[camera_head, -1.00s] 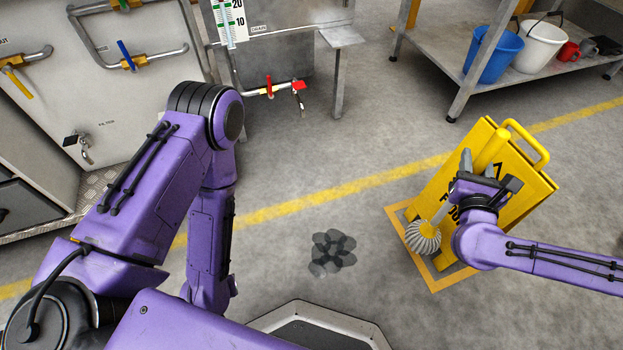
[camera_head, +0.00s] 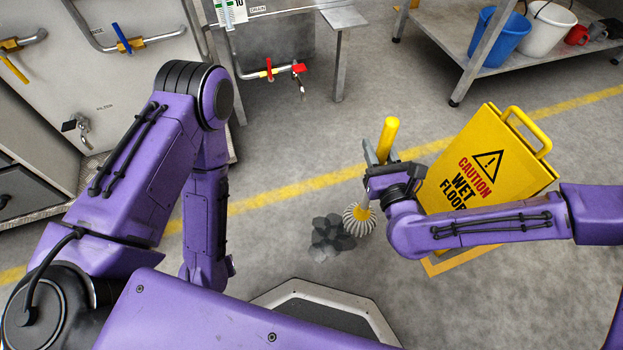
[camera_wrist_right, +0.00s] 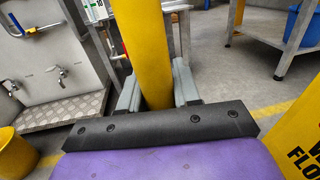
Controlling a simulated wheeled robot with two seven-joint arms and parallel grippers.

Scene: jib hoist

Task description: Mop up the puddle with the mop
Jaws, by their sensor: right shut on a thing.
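The dark puddle (camera_head: 328,240) lies on the grey floor in front of my base. The mop has a yellow handle (camera_head: 389,135) and a round, grey-white stringy head (camera_head: 359,219). My right gripper (camera_head: 376,160) is shut on the mop handle, which also stands between its fingers in the right wrist view (camera_wrist_right: 145,50). The mop head is at the right edge of the puddle and overlaps it in the head view; I cannot tell whether it touches the floor. My left arm (camera_head: 165,170) is at the left; its gripper does not show.
A yellow caution sign (camera_head: 485,165) stands to the right, behind my right arm. A metal shelf (camera_head: 440,38) with a blue bucket (camera_head: 500,32) and a white bucket (camera_head: 545,35) is at the back right. Floor around the puddle is clear.

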